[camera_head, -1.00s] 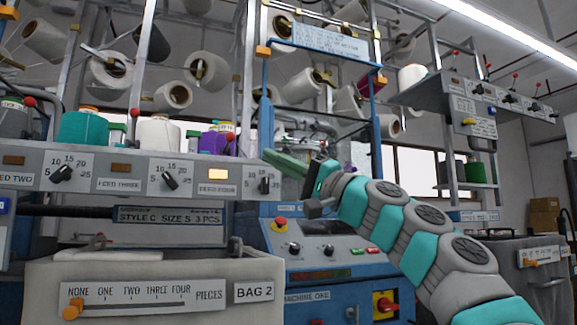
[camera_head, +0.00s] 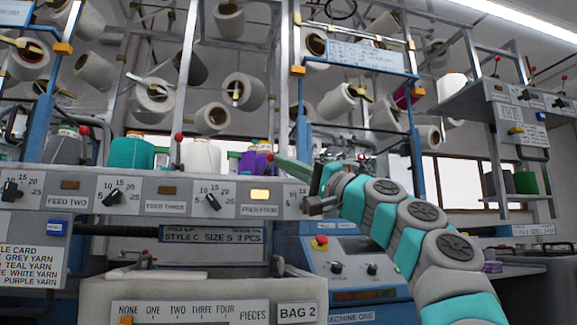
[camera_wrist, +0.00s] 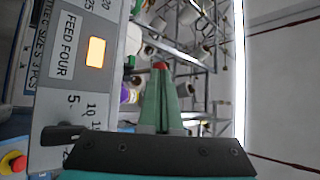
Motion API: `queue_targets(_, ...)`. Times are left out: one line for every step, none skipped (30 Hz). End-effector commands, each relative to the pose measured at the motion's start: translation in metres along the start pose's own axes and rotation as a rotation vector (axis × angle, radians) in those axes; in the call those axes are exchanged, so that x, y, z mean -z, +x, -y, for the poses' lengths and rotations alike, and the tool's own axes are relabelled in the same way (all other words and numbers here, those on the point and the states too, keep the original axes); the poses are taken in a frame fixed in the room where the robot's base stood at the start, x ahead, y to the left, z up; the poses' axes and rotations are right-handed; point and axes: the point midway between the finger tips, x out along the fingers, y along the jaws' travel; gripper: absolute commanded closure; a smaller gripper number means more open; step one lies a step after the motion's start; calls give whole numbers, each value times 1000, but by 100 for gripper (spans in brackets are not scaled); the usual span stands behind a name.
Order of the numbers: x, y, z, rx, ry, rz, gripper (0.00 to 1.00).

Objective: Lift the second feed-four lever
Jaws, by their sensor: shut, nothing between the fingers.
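The FEED FOUR panel (camera_head: 259,210) has a lit amber lamp (camera_head: 260,195), which also shows in the wrist view (camera_wrist: 96,52). A red-tipped lever (camera_head: 269,138) stands behind this panel beside purple yarn cones (camera_head: 249,162). I cannot tell whether it is the second feed-four lever. My gripper (camera_head: 280,160) is shut and empty, its green fingers pointing left above the panel's right end. In the wrist view, the closed fingers (camera_wrist: 161,78) line up with a red ball tip (camera_wrist: 160,65) just past their ends; contact cannot be told. The lever's lower part is hidden.
A dial knob (camera_wrist: 62,133) is on the panel below my fingers. Other red-tipped levers stand at left (camera_head: 178,137) and on the upper right shelf (camera_head: 497,60). Frame posts (camera_head: 296,90) rise near my gripper. A blue control console (camera_head: 350,262) lies below.

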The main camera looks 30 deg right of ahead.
Motion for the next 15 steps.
queue_targets(0,0,0,0,0,0,100)
queue_targets(0,0,0,0,0,0,100)
queue_targets(0,0,0,0,0,0,100)
queue_targets(0,0,0,0,0,0,100)
queue_targets(0,0,0,0,0,0,100)
queue_targets(0,0,0,0,0,0,100)
queue_targets(0,0,0,-1,0,0,100)
queue_targets(0,0,0,-1,0,0,100)
queue_targets(0,0,1,-3,1,1,100)
queue_targets(0,1,1,-4,3,1,100)
queue_targets(0,1,2,-6,4,1,100)
queue_targets(1,1,2,-10,7,1,100)
queue_targets(1,2,3,-14,9,1,100)
queue_targets(1,2,4,-18,12,1,100)
queue_targets(2,3,5,-25,16,0,100)
